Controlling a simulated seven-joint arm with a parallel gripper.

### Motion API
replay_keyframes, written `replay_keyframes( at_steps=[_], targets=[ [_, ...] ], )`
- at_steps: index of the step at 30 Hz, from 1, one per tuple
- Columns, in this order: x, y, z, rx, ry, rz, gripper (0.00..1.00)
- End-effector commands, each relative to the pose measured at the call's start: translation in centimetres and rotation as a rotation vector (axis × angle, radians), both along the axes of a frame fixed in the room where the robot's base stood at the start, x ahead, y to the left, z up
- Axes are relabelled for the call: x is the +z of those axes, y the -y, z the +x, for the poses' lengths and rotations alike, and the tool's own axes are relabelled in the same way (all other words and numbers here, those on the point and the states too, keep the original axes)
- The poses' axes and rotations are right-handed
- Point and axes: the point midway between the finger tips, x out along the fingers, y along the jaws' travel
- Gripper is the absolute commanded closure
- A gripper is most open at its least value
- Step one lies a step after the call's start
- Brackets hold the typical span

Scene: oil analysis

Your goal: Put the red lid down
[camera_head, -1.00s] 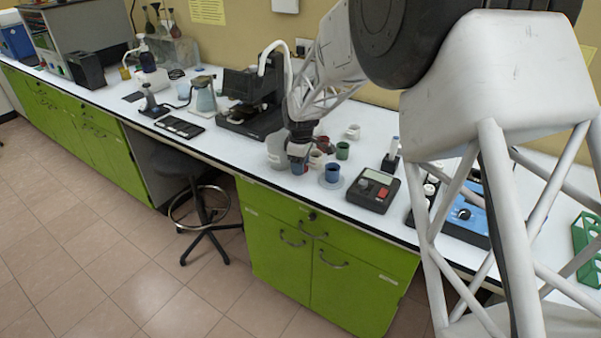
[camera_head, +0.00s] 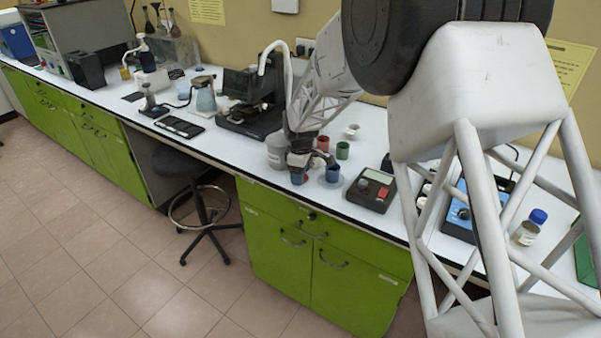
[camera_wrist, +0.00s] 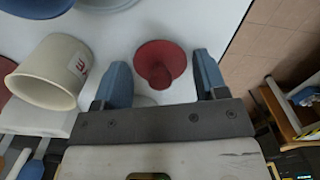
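The red lid (camera_wrist: 160,58) shows in the wrist view as a round red disc with a knob, over the white bench near its edge. My gripper (camera_wrist: 163,78) has its two blue-grey fingers spread wide, one on each side of the lid's knob, with visible gaps between them and the lid. Whether the lid rests on the bench is hard to tell. In the head view my gripper (camera_head: 300,158) is low over the bench's front edge among small cups; I cannot make out the lid there.
A cream cup (camera_wrist: 46,75) with a red mark is left of the fingers in the wrist view. In the head view a blue cup (camera_head: 333,173), a red cup (camera_head: 323,143), a green cup (camera_head: 342,150), a grey container (camera_head: 276,152) and a black-and-red device (camera_head: 371,190) stand close by.

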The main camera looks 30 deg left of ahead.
Motion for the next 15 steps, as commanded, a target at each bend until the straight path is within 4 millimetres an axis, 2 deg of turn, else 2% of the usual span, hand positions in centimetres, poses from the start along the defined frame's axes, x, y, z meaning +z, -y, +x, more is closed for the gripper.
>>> replay_keyframes(
  at_steps=[3,15],
  targets=[
    [0.0,0.0,0.0,0.0,0.0,0.0,0.21],
    [0.41,0.0,0.01,0.0,0.001,0.0,0.21]
  ],
)
